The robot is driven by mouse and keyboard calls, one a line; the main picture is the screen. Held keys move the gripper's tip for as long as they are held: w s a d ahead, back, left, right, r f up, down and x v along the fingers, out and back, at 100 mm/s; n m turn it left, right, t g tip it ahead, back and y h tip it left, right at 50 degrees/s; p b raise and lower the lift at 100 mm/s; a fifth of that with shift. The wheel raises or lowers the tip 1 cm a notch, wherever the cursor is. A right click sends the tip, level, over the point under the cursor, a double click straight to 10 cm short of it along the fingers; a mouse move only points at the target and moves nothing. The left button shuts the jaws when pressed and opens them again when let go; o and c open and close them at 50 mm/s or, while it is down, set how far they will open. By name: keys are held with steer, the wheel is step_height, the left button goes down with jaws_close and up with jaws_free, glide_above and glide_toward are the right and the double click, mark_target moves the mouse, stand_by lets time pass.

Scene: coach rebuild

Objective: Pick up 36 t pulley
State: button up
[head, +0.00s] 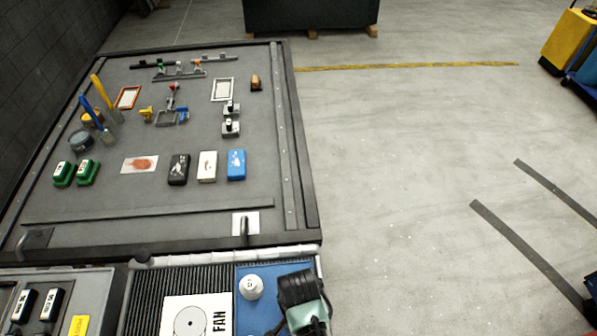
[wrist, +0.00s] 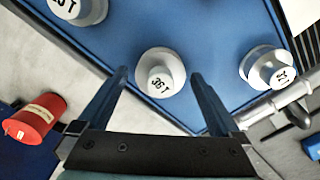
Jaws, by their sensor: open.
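The 36 t pulley (wrist: 147,60) is a pale round piece with a wide flange and a narrower hub marked "36 T". It stands on a blue mat (wrist: 215,40) in the wrist view. My gripper (wrist: 159,75) is open, with one dark finger on each side of the pulley in the picture; neither visibly touches it. In the head view my dark wrist hangs over the blue mat (head: 262,318) and hides the fingertips. One white pulley (head: 251,287) shows there left of my wrist; its label is unreadable.
Two similar pulleys flank it in the wrist view, one at upper left (wrist: 80,10) and one at right (wrist: 258,66). A red cylinder (wrist: 36,119) lies at lower left. In the head view a white FAN card (head: 195,315) is beside the mat. A workboard (head: 150,205) with several parts stands behind.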

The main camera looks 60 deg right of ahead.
steer(key=shift+f, duration=0.25)
steer(key=shift+r, duration=0.1)
steer(key=c, duration=1.4)
